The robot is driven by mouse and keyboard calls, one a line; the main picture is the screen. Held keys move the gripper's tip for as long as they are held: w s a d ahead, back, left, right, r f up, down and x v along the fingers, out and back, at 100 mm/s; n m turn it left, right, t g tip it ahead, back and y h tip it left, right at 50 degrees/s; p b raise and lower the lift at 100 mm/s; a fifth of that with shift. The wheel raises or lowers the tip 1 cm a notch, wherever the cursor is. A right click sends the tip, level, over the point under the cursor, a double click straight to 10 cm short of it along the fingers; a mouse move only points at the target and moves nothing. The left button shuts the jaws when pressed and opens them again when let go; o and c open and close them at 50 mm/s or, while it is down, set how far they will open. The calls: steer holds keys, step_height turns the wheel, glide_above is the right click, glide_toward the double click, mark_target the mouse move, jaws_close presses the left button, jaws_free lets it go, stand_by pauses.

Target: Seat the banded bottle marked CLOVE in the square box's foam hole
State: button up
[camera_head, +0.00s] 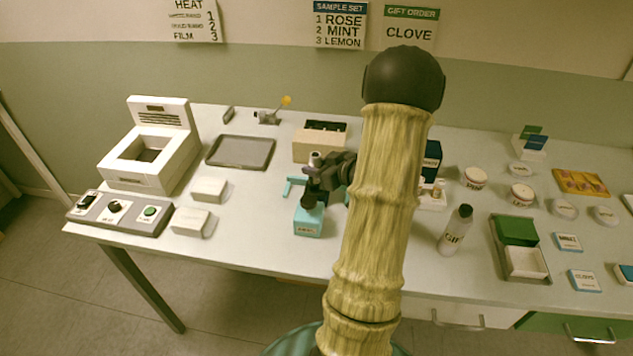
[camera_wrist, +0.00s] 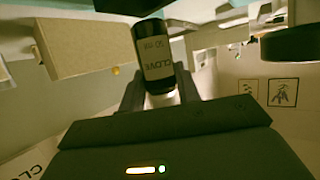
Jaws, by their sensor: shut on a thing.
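In the head view my gripper (camera_head: 318,182) is dark and held above the table, left of my large arm link. A tan square box (camera_head: 318,148) with a dark, holed top stands just behind it, apart from it. A tan box side (camera_wrist: 90,48) shows at upper left in the wrist view.
A teal labelled block (camera_head: 308,222) stands close below my gripper. A grey tray (camera_head: 240,152), two pale blocks and a white machine (camera_head: 150,160) are left. A GIFT bottle (camera_head: 455,232), jars and an open green box (camera_head: 517,230) are right. My arm hides the middle.

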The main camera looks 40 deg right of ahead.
steer(key=shift+f, duration=0.2)
steer(key=shift+f, duration=1.9)
steer(key=shift+f, duration=0.2)
steer(key=o, duration=1)
steer(key=shift+r, duration=0.15)
steer(key=shift+s+r, duration=0.1)
steer(key=shift+r, duration=0.05)
steer(key=v, duration=1.2)
